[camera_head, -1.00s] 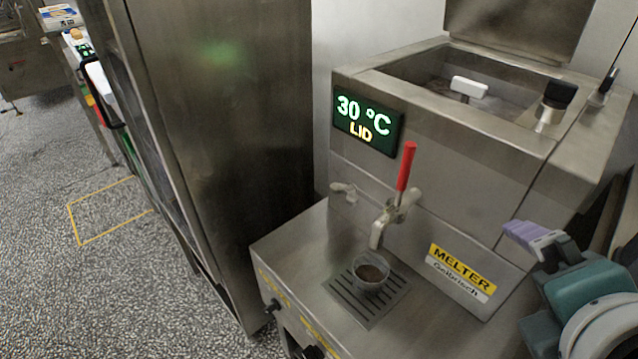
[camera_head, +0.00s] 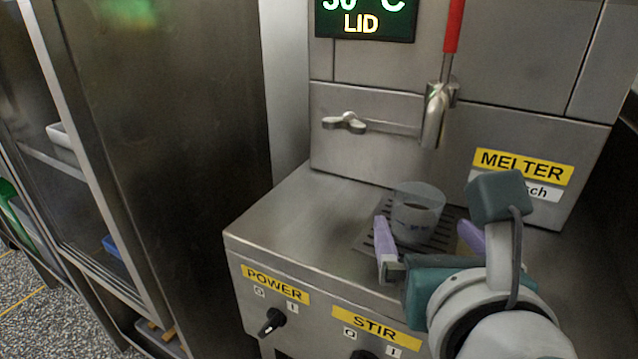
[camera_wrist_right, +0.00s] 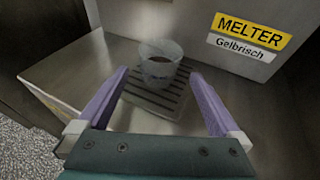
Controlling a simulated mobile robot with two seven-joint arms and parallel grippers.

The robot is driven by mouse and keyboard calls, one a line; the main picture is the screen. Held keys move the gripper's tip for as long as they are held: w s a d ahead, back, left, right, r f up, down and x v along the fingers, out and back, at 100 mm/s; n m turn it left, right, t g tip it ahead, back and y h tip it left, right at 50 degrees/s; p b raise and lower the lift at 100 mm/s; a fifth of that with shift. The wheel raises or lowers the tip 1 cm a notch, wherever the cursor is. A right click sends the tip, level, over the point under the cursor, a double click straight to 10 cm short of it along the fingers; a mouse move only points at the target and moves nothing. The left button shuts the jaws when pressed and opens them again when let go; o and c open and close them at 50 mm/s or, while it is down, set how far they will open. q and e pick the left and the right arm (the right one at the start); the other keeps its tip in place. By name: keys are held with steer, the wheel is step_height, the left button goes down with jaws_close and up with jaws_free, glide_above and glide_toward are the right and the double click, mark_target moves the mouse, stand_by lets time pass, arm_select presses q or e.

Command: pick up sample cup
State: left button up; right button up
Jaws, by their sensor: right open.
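In the right wrist view the cup (camera_wrist_right: 160,62) shows beyond and between the two spread fingers (camera_wrist_right: 160,90), apart from both. In the head view the right finger is partly hidden behind my wrist. My left gripper is not in view.
The red-handled tap (camera_head: 453,28) and a side valve (camera_head: 345,123) stick out from the melter front above the grate. Power and stir knobs (camera_head: 271,321) are on the lower front panel. The steel ledge (camera_head: 300,215) left of the grate is clear. A tall steel cabinet (camera_head: 170,150) stands at left.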

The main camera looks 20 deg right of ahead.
mark_target(421, 226)
steer(key=b+x, duration=0.2)
steer(key=x, duration=0.3)
steer(key=shift+w+d+f, duration=0.1)
steer(key=shift+w+f, duration=0.15)
steer(key=shift+c, duration=0.6)
steer(key=c, duration=1.3)
steer(key=shift+r, duration=0.1)
